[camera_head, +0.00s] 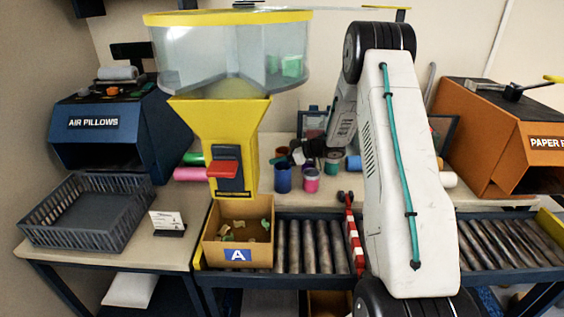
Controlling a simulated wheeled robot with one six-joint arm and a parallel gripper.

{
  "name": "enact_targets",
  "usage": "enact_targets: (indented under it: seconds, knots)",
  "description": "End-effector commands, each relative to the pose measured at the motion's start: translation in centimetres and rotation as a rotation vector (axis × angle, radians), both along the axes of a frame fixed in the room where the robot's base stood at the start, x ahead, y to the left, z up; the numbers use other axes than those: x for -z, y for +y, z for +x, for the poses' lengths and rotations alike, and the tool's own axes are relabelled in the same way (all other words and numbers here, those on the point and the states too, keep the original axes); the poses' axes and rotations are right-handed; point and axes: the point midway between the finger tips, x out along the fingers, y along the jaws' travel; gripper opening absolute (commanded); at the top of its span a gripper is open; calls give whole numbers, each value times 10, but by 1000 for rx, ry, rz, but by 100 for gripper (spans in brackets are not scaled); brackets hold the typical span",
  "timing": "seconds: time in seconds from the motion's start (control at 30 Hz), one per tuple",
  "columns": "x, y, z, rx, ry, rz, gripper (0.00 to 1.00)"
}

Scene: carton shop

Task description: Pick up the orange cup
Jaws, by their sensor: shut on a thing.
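My gripper (314,154) is small and dark at the end of my white arm, low over the cups on the back bench. It is shut on a cup, but the jaws and the cup's colour are too small and dark to make out. I cannot pick out an orange cup for certain. A blue cup (283,179) and a pink cup (311,181) stand just in front of the gripper. A teal cup (332,168) is close to its right. My forearm hides part of the bench to the right.
A yellow dispenser (235,130) stands left of the cups, above an open carton marked A (238,255) on the roller conveyor (300,245). A grey crate (88,212) is on the left table. An orange paper machine (500,140) stands at right.

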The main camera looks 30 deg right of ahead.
Motion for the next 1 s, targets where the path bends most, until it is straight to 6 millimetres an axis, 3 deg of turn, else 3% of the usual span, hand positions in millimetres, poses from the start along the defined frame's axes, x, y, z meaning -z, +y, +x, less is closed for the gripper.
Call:
enact_targets:
  seconds: [0.17,0.4,0.6,1.0]
  knots:
    - [-13,0,0,0,-3,-2,30]
    - [-62,-1,0,0,-5,-3,30]
    - [-91,0,0,-1,-2,-1,30]
    - [-100,0,0,0,0,0,30]
